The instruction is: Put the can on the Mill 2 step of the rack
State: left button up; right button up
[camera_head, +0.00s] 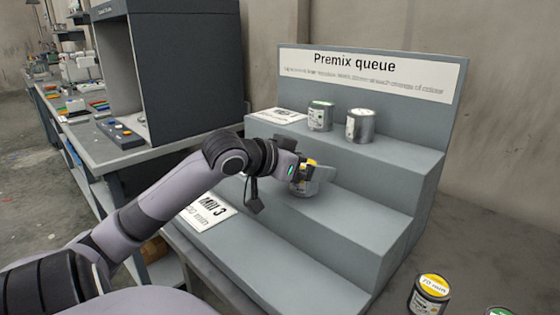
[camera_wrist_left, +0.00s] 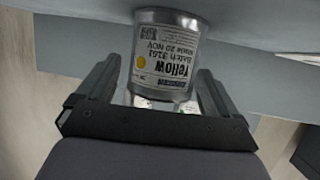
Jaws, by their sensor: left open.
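The stepped grey rack (camera_head: 455,95) has a "Premix queue" sign on its back. A metal can with a yellow lid (camera_head: 326,183) is at the rack's middle step (camera_head: 372,208). My left gripper (camera_head: 306,173) is open around it, and my arm hides part of it. In the left wrist view the can (camera_wrist_left: 167,60) shows a "Yellow" label, upside down, between the two spread fingers of the gripper (camera_wrist_left: 158,78). Its contact with the step is not clear. The middle step's sign is hidden behind my arm. My right gripper is not in view.
Two cans, one green-marked (camera_head: 320,117) and one pale-lidded (camera_head: 360,126), stand on the top step. The bottom step has a "Mill 3" sign (camera_head: 207,212). A yellow-lidded can (camera_head: 429,295) and a green-lidded one (camera_head: 499,311) stand at front right.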

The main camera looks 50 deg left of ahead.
pick_arm(q)
jog(key=v, duration=1.1)
jog(key=shift+d, duration=0.1)
dwell(0.5)
